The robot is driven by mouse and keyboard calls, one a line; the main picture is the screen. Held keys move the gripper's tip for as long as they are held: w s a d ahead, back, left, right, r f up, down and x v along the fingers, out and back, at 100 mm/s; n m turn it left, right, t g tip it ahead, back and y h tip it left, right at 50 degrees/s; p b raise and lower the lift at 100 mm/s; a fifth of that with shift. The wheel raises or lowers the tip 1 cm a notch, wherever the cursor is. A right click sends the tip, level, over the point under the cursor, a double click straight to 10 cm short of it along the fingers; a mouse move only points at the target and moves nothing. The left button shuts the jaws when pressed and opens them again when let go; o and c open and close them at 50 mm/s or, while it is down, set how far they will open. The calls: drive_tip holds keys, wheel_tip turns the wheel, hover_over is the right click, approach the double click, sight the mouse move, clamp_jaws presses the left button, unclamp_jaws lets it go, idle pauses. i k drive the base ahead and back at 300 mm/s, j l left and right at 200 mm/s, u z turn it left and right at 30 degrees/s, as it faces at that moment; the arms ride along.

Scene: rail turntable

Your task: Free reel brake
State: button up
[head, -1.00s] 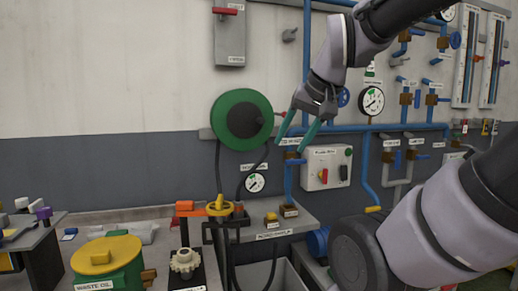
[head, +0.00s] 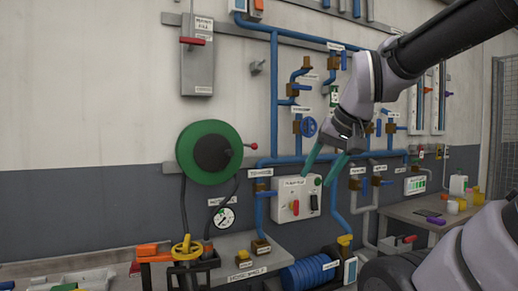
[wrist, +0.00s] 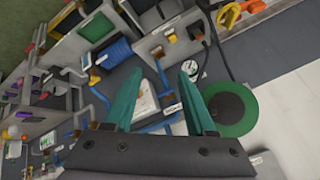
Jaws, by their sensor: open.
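The hose reel (head: 190,166) is a green disc with a black hub, mounted on the wall left of centre in the head view. A short lever with a red knob (head: 252,146), which may be its brake, sticks out at its right side. In the wrist view the reel (wrist: 243,108) is at the right, and its lever cannot be made out. My gripper (head: 322,176) is open and empty, with teal fingers pointing down. In the head view it appears right of the reel and lever, in front of the wall pipes. It also shows in the wrist view (wrist: 160,74).
Blue pipes (head: 275,100) run along the wall. A hose shelf (head: 232,244) with a yellow valve wheel (head: 187,249) stands below the reel. A side table (head: 430,222) is at the right.

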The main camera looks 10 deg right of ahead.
sight(254, 147)
drive_tip(key=i+z, duration=0.2)
drive_tip(key=z, duration=0.15)
drive_tip(key=i+z, duration=0.25)
drive_tip(key=z, duration=0.15)
